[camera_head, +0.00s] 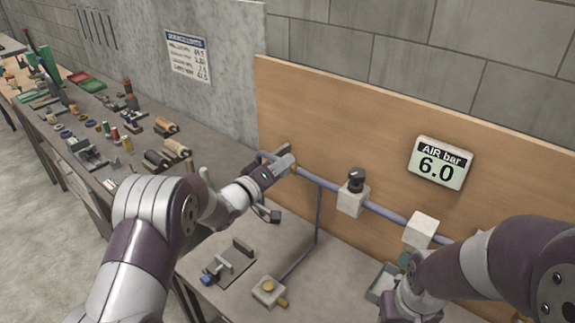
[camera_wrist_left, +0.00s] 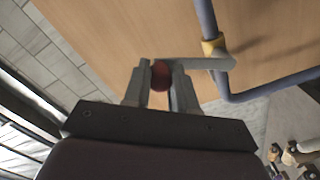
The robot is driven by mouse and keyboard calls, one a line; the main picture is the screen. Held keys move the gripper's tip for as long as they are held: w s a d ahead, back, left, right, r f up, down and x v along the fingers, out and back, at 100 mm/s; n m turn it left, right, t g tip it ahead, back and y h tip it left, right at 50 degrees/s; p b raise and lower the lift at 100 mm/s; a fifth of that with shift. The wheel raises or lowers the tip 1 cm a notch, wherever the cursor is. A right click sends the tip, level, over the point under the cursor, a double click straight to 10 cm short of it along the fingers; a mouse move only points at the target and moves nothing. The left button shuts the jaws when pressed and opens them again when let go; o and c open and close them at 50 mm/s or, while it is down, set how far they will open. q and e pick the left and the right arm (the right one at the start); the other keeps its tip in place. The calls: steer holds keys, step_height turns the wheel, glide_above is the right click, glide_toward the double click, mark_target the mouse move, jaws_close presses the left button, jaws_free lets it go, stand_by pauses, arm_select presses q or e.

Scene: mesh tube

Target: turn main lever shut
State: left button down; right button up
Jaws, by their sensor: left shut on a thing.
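The main lever (camera_wrist_left: 198,64) is a grey bar with a dark red knob (camera_wrist_left: 160,75) at its end. In the left wrist view it joins the blue pipe at a brass-coloured fitting (camera_wrist_left: 213,46) and points across the pipe's line. My left gripper (camera_head: 288,157) is at the pipe's left end in the head view. In the left wrist view, my left gripper's fingers (camera_wrist_left: 161,83) are shut on the knob, one on each side. In the head view the gripper hides most of the lever.
The blue pipe (camera_head: 388,213) runs along the wooden board (camera_head: 330,115), with a black-knobbed block (camera_head: 352,193) and a white block (camera_head: 420,230). A gauge sign (camera_head: 440,163) reads AIR bar 6.0. A small clamp (camera_head: 228,263) and a brass-knobbed block (camera_head: 269,289) stand on the bench.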

arm_select(q)
steer(key=shift+w+a+r+n+p, duration=0.15)
steer(key=shift+w+a+n+p, duration=0.3)
steer(key=shift+n, duration=0.4)
steer(key=shift+w+a+r+n+p, duration=0.15)
steer(key=shift+w+a+n+p, duration=0.15)
steer(key=shift+a+n+p, duration=0.45)
steer(key=shift+w+a+r+n+p, duration=0.15)
steer(key=shift+w+a+n+p, duration=0.2)
steer(key=shift+n, duration=0.65)
steer(key=c, duration=1.1)
jaws_free()
steer(key=shift+c, duration=0.2)
steer(key=shift+o, duration=1.2)
steer(key=shift+a, duration=0.15)
